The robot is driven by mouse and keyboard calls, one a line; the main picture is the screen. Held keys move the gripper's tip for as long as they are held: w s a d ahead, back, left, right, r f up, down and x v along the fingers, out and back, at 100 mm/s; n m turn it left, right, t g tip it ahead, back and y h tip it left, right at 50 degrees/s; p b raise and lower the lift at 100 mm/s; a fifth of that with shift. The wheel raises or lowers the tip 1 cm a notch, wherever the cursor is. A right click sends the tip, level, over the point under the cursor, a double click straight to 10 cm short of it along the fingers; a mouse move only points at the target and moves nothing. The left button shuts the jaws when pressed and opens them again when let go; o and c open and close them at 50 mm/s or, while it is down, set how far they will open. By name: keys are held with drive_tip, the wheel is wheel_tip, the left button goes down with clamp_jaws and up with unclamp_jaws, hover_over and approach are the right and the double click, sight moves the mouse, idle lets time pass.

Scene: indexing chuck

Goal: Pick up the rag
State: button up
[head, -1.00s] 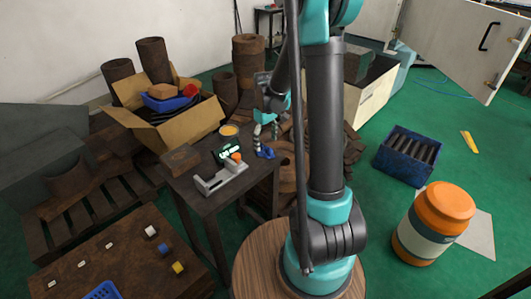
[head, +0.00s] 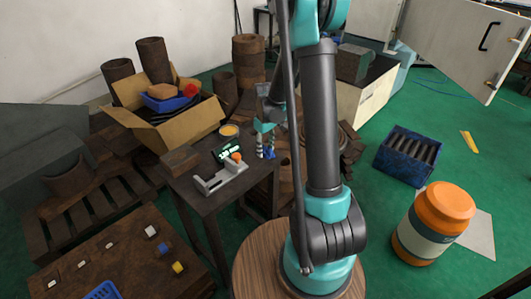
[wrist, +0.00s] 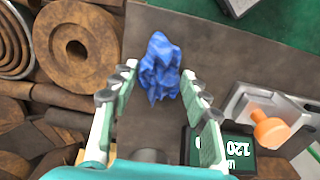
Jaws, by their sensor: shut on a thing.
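The rag is a crumpled blue cloth. In the head view it (head: 270,154) shows at the right end of the small dark table (head: 206,192), partly behind my fingers. In the wrist view the rag (wrist: 158,72) bunches up between the fingertips, with the dark tabletop behind it. My gripper (wrist: 160,78) is shut on the rag, a finger at each side. In the head view my gripper (head: 266,150) points down over the table's right end. I cannot tell whether the rag is clear of the tabletop.
On the table left of the rag are a grey fixture (head: 219,180) with an orange knob (head: 236,157), a lit display (head: 226,150), a yellow round dish (head: 229,130) and a brown block (head: 181,160). Brown rings and scrap (wrist: 75,45) lie beside the table.

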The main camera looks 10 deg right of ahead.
drive_tip(key=shift+r, duration=0.1)
drive_tip(key=shift+c, duration=0.3)
wheel_tip(320, 180, up, 20)
idle(0.4)
